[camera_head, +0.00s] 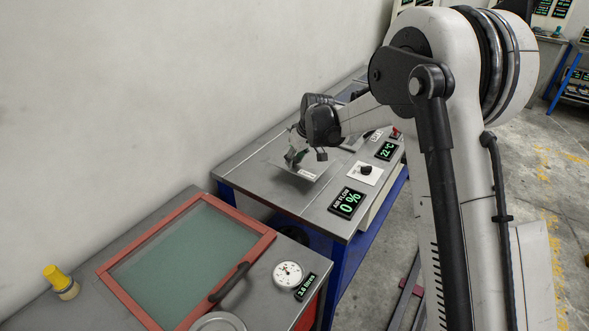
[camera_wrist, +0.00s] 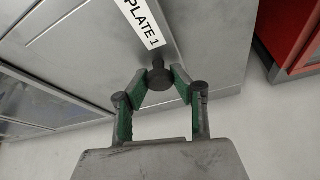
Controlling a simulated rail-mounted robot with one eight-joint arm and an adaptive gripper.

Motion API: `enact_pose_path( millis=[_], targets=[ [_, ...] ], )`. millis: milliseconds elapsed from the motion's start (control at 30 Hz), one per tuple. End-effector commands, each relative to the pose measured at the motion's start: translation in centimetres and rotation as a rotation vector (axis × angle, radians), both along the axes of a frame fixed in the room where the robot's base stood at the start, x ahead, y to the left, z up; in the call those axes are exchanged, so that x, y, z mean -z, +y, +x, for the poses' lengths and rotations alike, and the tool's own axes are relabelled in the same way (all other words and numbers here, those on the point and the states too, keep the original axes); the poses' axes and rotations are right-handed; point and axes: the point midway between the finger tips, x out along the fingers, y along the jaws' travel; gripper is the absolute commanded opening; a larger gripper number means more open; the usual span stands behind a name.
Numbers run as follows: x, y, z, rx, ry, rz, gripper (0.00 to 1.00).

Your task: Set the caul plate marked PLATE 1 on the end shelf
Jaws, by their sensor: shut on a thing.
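The caul plate marked PLATE 1 (camera_wrist: 195,35) is a flat grey sheet with a white label and a dark knob (camera_wrist: 158,72). My gripper (camera_wrist: 159,82) has its green-padded fingers shut on this knob. In the head view my gripper (camera_head: 298,156) is over the blue-framed bench, with the thin grey plate (camera_head: 312,182) below it and a small white label near the plate's front edge. I cannot tell whether the plate touches the bench top. No surface is marked as the end shelf, so I cannot tell which it is.
The blue-framed bench (camera_head: 243,170) carries an air flow display (camera_head: 347,203) reading 0 %, a 22 °C display (camera_head: 386,151) and a black knob. A red-framed glass lid (camera_head: 125,268) is on the nearer bench, with a gauge (camera_head: 288,274) and a yellow-capped item (camera_head: 60,281). A wall runs behind.

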Motion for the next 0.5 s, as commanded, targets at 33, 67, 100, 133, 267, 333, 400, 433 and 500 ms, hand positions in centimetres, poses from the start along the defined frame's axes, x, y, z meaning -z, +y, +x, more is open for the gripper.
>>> enact_pose_path(
  millis=[33, 67, 100, 133, 267, 333, 400, 433, 500],
  targets=[
    [0.4, 0.0, 0.0, 0.000, 0.000, 0.000, 0.00],
    [0.7, 0.0, 0.0, 0.000, 0.000, 0.000, 0.00],
    [1.1, 0.0, 0.0, 0.000, 0.000, 0.000, 0.00],
    [1.5, 0.0, 0.0, 0.000, 0.000, 0.000, 0.00],
    [3.3, 0.0, 0.0, 0.000, 0.000, 0.000, 0.00],
    [3.8, 0.0, 0.0, -0.001, 0.000, 0.000, 0.00],
    [3.9, 0.0, 0.0, -0.001, 0.000, 0.000, 0.00],
    [3.8, 0.0, 0.0, -0.001, 0.000, 0.000, 0.00],
    [3.8, 0.0, 0.0, -0.001, 0.000, 0.000, 0.00]
  ],
)
